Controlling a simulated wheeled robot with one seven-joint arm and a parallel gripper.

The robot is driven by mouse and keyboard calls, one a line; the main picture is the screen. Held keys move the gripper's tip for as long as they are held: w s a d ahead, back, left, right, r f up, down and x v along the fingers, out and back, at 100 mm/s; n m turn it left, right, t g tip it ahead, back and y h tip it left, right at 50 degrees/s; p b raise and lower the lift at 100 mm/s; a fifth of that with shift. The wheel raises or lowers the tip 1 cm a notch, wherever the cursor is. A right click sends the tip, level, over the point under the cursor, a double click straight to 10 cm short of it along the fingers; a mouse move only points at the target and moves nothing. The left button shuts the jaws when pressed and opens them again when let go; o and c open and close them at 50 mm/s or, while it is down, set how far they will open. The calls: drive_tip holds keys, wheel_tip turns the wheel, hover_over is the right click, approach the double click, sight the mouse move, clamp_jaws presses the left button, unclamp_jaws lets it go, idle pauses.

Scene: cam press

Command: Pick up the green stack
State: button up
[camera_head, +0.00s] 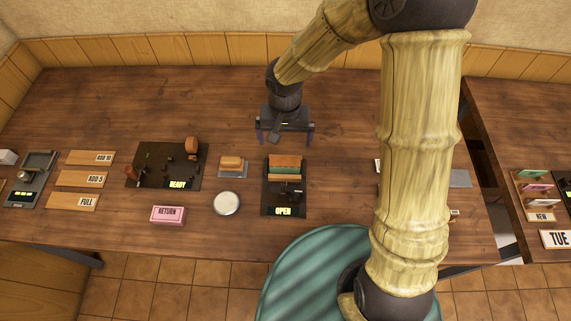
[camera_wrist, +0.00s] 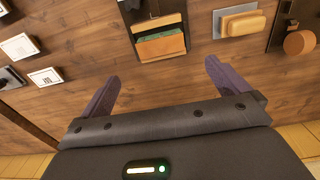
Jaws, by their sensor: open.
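The green stack (camera_head: 285,162) sits in a dark press (camera_head: 270,197) labelled OPEN, with orange-brown wooden parts along it. In the wrist view the green stack (camera_wrist: 161,46) shows as a strip in the press, partly covered by wood. My gripper (camera_head: 286,138) is open and empty, above the table just behind the press in the head view. In the wrist view its two purple fingers (camera_wrist: 162,75) are spread wide and point toward the press, apart from the stack.
An orange block on a grey plate (camera_head: 244,174) is left of the press. A dark READY station (camera_head: 150,160), a pale round disc (camera_head: 227,203) and a pink RETURN block (camera_head: 168,214) stand farther left. Several labelled wooden plates lie at far left. The table behind is clear.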

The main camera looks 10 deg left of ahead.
hover_over(285, 162)
wheel_tip(285, 162, down, 6)
drive_tip(key=shift+w+f, duration=0.15)
drive_tip(key=shift+f, duration=0.05)
drive_tip(key=shift+s+f+p, duration=0.2)
drive_tip(key=shift+f+p, duration=0.15)
drive_tip(key=shift+f, duration=2.3)
drive_tip(key=shift+s, duration=0.15)
drive_tip(key=c, duration=0.9)
